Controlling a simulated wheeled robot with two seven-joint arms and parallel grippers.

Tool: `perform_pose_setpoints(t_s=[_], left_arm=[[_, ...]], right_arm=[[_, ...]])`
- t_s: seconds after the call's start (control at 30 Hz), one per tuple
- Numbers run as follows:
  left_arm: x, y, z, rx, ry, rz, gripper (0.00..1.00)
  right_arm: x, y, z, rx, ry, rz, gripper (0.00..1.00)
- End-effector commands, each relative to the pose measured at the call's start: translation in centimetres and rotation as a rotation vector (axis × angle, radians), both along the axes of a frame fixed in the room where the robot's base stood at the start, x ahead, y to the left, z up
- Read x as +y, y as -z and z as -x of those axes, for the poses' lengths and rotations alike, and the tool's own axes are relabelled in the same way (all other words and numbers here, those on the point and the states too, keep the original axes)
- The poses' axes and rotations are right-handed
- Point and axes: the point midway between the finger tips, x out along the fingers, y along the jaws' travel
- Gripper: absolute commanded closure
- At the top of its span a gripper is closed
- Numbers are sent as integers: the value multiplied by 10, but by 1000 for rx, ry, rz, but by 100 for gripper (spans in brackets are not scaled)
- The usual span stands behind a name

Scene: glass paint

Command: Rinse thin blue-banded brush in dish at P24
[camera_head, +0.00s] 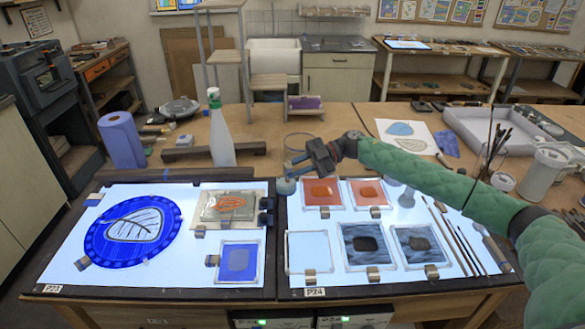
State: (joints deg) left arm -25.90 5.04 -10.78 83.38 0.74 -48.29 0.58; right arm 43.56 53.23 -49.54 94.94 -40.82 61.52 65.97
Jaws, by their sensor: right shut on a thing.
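My right arm, in a green sleeve, reaches in from the right across the light panel labelled P24. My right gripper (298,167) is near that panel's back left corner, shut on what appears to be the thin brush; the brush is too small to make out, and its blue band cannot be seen. A small bluish dish (286,187) sits just below the gripper at the panel's back left. I cannot tell whether the brush tip touches it. Several other thin brushes (467,250) lie on the right part of the panel. My left gripper is not in view.
Framed glass pieces, red (322,193) and dark patterned (367,246), lie on P24. The left panel, P23, holds a blue round leaf piece (138,228). A spray bottle (220,135) and a blue paper roll (121,140) stand behind it. A white tray (500,128) is back right.

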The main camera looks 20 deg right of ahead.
Motion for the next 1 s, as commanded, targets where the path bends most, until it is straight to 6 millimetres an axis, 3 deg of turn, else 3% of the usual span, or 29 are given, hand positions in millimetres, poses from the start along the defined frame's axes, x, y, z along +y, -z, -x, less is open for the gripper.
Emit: perform_pose_setpoints(t_s=[0.57, 1.0], left_arm=[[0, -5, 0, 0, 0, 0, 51], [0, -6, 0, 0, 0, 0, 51]], right_arm=[[11, 0, -3, 0, 1, 0, 100], [-2, 0, 1, 1, 0, 0, 100]])
